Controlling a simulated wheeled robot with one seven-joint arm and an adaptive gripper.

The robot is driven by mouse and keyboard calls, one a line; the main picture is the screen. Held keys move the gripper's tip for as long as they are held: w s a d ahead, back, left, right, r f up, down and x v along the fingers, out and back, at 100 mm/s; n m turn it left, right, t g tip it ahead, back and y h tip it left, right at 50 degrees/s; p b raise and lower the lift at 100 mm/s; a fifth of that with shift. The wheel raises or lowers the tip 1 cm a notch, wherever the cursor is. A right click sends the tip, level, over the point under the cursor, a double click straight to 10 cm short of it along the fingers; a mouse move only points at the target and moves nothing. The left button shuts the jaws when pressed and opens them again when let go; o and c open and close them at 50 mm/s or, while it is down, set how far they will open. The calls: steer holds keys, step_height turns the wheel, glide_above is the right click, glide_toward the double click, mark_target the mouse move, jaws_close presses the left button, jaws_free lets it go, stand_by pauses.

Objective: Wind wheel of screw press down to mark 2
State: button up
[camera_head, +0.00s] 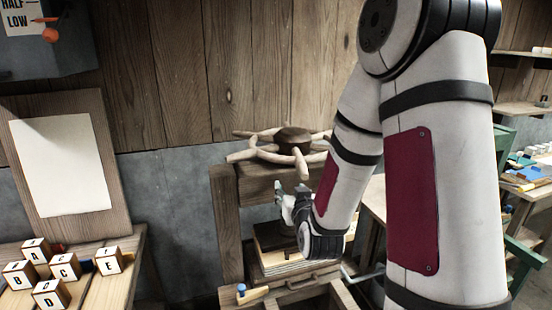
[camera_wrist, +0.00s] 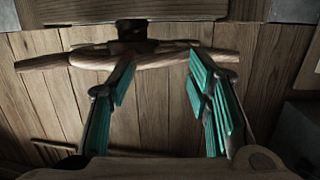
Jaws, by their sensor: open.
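The screw press (camera_head: 226,215) is a wooden frame in the middle of the head view. Its pale wooden wheel (camera_head: 262,153) has several stubby handles and a dark hub (camera_head: 293,139), and lies flat on top. In the wrist view the wheel (camera_wrist: 150,60) and its dark hub (camera_wrist: 135,32) are beyond the fingertips. My gripper (camera_wrist: 160,70) is open, its teal-padded fingers apart with nothing clearly held between them. In the head view my gripper (camera_head: 284,200) is in front of the press, below the wheel, partly hidden by my arm. I cannot make out any numbered marks.
Lettered blocks (camera_head: 64,266) stand on a wooden table (camera_head: 120,285) at left, with a board and blank paper (camera_head: 62,165) behind. A grey box (camera_head: 45,60) with a LOW label hangs at upper left. A plank wall (camera_head: 200,80) is close behind the press. Shelves are at right.

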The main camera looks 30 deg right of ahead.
mark_target(301, 166)
steer(key=s+d+r+m+t+h+p, duration=0.1)
steer(key=s+d+r+m+h+p, duration=0.1)
steer(key=s+d, duration=0.15)
steer(key=b+x, duration=0.4)
steer(key=x, duration=0.9)
steer(key=shift+w, duration=0.15)
jaws_close()
